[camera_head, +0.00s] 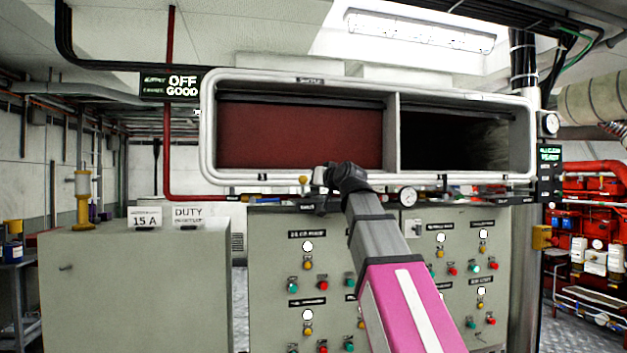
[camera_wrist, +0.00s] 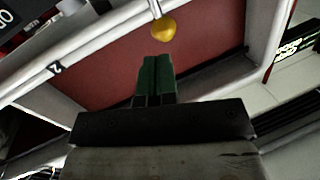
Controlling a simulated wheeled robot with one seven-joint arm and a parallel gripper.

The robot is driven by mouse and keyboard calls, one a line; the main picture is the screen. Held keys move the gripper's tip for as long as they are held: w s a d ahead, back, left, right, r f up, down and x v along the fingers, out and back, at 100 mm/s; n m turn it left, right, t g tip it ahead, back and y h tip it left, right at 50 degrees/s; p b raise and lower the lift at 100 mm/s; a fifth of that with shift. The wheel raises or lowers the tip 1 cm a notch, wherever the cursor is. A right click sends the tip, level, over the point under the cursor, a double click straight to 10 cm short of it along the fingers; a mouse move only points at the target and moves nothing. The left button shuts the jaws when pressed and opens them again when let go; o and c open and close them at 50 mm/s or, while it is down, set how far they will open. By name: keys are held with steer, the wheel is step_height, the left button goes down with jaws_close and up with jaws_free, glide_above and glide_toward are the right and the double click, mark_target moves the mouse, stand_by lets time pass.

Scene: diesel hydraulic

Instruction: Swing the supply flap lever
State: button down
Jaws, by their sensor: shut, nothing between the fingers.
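A lever with a yellow ball knob (camera_wrist: 164,30) on a thin metal rod shows in the wrist view, just beyond my fingertips and a little right of them. In the head view a yellow knob (camera_head: 303,180) shows under the duct's left opening, just left of my gripper (camera_head: 320,178). A dark red flap (camera_head: 300,138) fills the left opening, and it also fills much of the wrist view (camera_wrist: 110,75). My green fingers (camera_wrist: 156,60) are shut and empty. I see a gap between them and the knob in the wrist view; whether they touch is unclear in the head view.
The light grey duct frame (camera_head: 458,180) surrounds both openings; the right opening (camera_head: 455,140) is dark. A control cabinet (camera_head: 265,285) with coloured buttons stands underneath.

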steer(key=s+d+r+m+g+y, duration=0.1)
steer(key=s+d+m+g+y, duration=0.3)
steer(key=m, duration=1)
steer(key=w+d+r+m+g+y, duration=0.15)
steer(key=d+m, duration=0.45)
steer(key=m, duration=0.9)
steer(key=f+x, duration=0.1)
steer(key=x, duration=1.2)
steer(key=shift+a+h, duration=0.35)
steer(key=shift+a, duration=0.1)
steer(key=shift+s+g, duration=0.15)
steer(key=shift+g, duration=0.1)
